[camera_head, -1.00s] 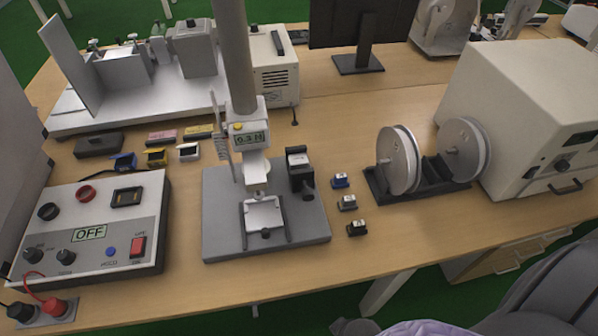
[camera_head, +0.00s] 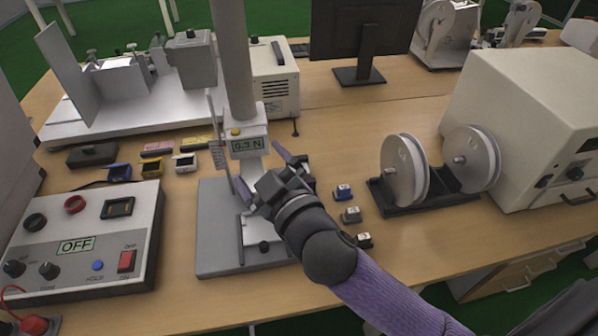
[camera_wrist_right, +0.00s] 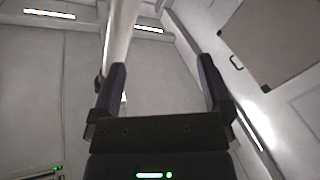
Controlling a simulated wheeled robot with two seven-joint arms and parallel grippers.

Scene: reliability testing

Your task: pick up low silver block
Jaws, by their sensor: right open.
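At the left, a whitish silver block (camera_head: 186,162) stands beside a yellow and a blue one. I cannot tell from looks alone which silver block is the low one. My right gripper (camera_head: 262,170) is open and empty in front of the test stand's force gauge, left of the silver-grey block and apart from it. Its spread fingers (camera_wrist_right: 160,92) show in the wrist view, with no block between them. My left gripper is not in view.
The test stand's base (camera_head: 215,235) and column (camera_head: 233,60) are close to my right gripper. A two-reel holder (camera_head: 425,195) and a white machine (camera_head: 515,125) stand at right. A control box (camera_head: 75,235) reading OFF stands at left. Bare table lies in front of the reels.

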